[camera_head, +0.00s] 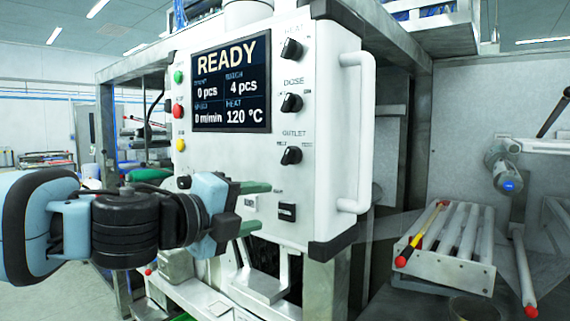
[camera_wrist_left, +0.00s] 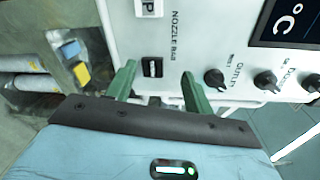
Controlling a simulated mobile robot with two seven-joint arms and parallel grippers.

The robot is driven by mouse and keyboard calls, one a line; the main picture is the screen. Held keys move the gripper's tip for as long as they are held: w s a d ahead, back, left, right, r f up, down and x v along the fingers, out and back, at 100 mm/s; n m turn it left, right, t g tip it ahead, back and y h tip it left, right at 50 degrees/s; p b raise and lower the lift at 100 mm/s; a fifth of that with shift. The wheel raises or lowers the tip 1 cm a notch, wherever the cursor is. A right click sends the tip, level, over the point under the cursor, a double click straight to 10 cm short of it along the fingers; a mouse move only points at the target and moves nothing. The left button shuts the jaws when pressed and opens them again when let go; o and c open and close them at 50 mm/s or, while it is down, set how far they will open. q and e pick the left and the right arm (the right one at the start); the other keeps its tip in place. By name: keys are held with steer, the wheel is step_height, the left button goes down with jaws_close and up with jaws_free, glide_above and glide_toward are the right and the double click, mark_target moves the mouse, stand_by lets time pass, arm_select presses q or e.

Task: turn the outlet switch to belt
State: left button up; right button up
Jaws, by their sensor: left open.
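The outlet switch (camera_head: 291,155) is a black rotary knob under the word OUTLET, lowest of three knobs on the white control panel (camera_head: 230,160). The small position labels beside it are too blurred to read, so I cannot tell its setting. It also shows in the left wrist view (camera_wrist_left: 214,78), just right of the right-hand green finger. My left gripper (camera_head: 264,206) has green fingers, open and empty, in front of the panel, below and left of the switch. In the wrist view the open fingers (camera_wrist_left: 157,78) frame the area near the black nozzle bar switch (camera_wrist_left: 152,67). My right gripper is not in view.
The heat knob (camera_head: 291,49) and dose knob (camera_head: 291,103) sit above the outlet switch. A display (camera_head: 231,82) reads READY. A white handle (camera_head: 357,130) sticks out at the panel's right edge. Green, red and yellow buttons line the left. A roller rack (camera_head: 450,245) stands at right.

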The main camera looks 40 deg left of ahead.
mark_target(286, 157)
arm_select(q)
steer(key=s+d+r+m+t, duration=0.1)
steer(key=s+d+r+m, duration=0.25)
steer(key=r, duration=0.45)
steer(key=shift+n+y, duration=0.25)
steer(key=shift+y, duration=0.05)
steer(key=w+b, duration=0.1)
steer(key=w, duration=0.4)
steer(key=shift+w+d+f, duration=0.1)
steer(key=shift+w, duration=0.95)
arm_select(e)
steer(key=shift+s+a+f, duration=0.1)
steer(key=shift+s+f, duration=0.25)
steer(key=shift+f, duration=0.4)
arm_select(q)
steer(key=c, duration=1)
steer(key=shift+o, duration=0.2)
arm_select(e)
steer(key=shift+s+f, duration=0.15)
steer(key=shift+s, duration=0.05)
